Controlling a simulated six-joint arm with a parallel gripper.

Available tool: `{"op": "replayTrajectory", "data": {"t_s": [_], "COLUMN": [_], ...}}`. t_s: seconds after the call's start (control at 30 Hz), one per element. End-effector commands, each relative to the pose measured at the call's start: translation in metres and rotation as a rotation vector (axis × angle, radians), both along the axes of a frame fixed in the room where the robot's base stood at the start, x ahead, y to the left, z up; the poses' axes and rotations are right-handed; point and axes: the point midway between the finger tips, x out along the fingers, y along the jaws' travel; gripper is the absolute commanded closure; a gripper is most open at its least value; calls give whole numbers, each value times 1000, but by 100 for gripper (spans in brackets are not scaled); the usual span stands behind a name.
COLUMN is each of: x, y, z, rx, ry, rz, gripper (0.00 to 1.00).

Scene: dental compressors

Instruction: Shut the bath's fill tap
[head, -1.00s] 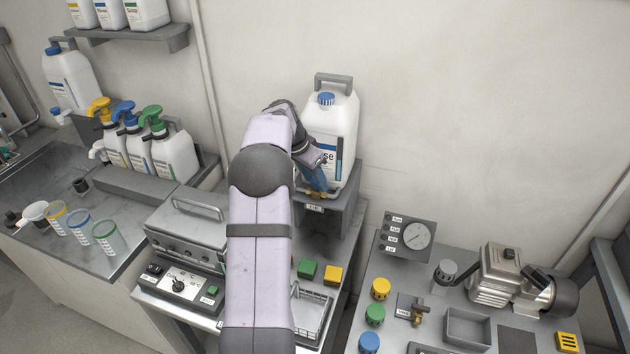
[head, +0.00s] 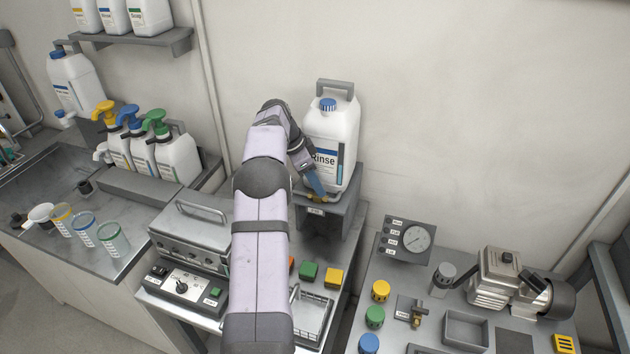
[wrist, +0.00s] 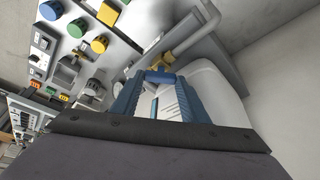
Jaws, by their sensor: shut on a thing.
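The white Rinse canister (head: 345,125) stands upright on a grey stand (head: 345,205), with a blue cap and a dark level strip. My gripper (head: 318,193) is low at the canister's front, at the fill tap. In the wrist view my gripper's two blue fingers (wrist: 160,84) close on the tap's blue handle (wrist: 160,76), with a bit of brass (wrist: 158,67) just beyond it. In the head view my fingers and wrist mostly hide the tap. I cannot tell from these frames how far the handle is turned. The bath (head: 190,240) is a grey metal unit left of my arm.
Green (head: 308,271) and yellow (head: 334,277) blocks and a wire basket (head: 312,315) lie right of my arm. Pump bottles (head: 145,145) stand at the left. A gauge panel (head: 408,238) and a compressor (head: 500,280) stand on the right bench. The wall is close behind the canister.

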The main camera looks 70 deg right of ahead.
Motion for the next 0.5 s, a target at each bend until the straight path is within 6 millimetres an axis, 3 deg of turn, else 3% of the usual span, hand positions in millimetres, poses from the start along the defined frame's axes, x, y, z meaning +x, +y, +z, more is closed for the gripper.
{"op": "replayTrajectory", "data": {"t_s": [0.17,0.2,0.27,0.5], "x": [0,0,0,1], "y": [-1,-1,-1,-2], "z": [1,1,1,2], "rx": [-4,-4,-4,-10], "ry": [-1,-1,-1,-3], "rz": [2,2,2,5], "gripper": [82,55,41,41]}}
